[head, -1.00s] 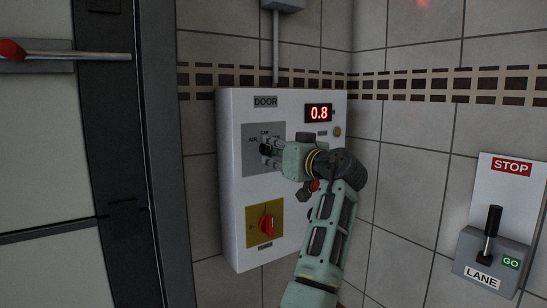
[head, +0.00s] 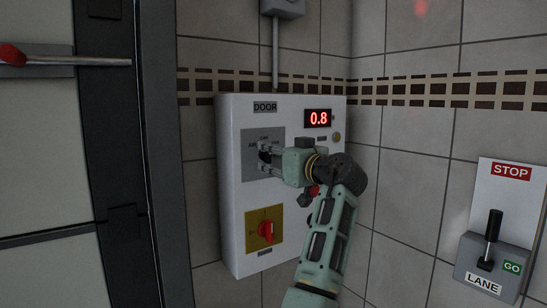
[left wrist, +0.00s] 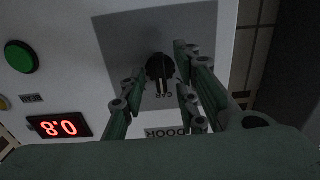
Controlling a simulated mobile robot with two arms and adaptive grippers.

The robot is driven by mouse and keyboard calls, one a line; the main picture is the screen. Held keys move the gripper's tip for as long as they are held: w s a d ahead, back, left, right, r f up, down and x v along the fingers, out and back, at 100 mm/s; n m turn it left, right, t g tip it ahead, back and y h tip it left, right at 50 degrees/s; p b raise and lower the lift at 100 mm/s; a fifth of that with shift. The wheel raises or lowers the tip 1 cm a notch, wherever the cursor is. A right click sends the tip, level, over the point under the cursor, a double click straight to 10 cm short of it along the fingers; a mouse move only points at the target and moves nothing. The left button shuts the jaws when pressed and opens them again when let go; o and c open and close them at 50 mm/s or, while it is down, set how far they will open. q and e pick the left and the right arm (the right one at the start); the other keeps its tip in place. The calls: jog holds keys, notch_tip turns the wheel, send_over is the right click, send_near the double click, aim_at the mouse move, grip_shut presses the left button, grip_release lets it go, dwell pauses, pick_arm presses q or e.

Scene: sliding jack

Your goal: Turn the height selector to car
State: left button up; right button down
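The height selector is a black knob (head: 264,151) on a grey plate (head: 252,172) on the white DOOR panel (head: 230,210). In the left wrist view the knob (left wrist: 160,67) appears upside down, and its pale mark points towards the CAR label (left wrist: 164,95). My left gripper (head: 266,158) is at the grey plate. In the left wrist view its fingers (left wrist: 159,70) stand apart, one on each side of the knob, with gaps visible. I cannot tell whether either finger touches it. My right gripper is in neither view.
A red display (head: 318,118) reads 0.8. A red rotary switch on a yellow plate (head: 252,240) is below the selector. A green button (left wrist: 20,56) is beside the plate. A LANE lever box (head: 490,262) is at right; a door (head: 50,150) is at left.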

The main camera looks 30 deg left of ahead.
pick_arm(q)
jog(key=v, duration=1.2)
jog(key=shift+w+f, duration=0.1)
jog(key=shift+w, duration=0.05)
